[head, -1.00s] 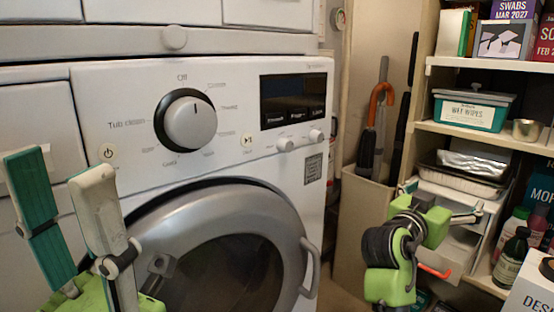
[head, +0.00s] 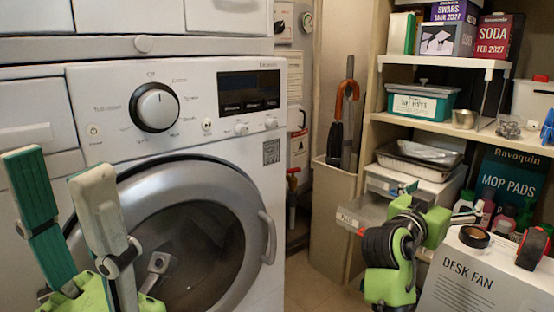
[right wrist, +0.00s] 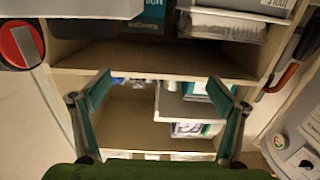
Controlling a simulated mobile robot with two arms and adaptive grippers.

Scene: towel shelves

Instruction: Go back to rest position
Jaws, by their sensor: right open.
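My left gripper (head: 60,168) stands at the lower left of the head view, in front of the white washing machine (head: 235,135). Its two fingers point up and are spread apart with nothing between them. My right gripper (right wrist: 160,85) is open and empty in the right wrist view, its teal-padded fingers spread wide before a shelf (right wrist: 175,62). In the head view my green and black right wrist is at the lower right, in front of the shelves; its fingers are partly hidden there.
The washer's round door (head: 190,240) is closed. A tall beige bin (head: 333,205) stands between washer and shelves. Teal wipes box (head: 425,105), foil trays (head: 420,163) and other goods fill the shelves.

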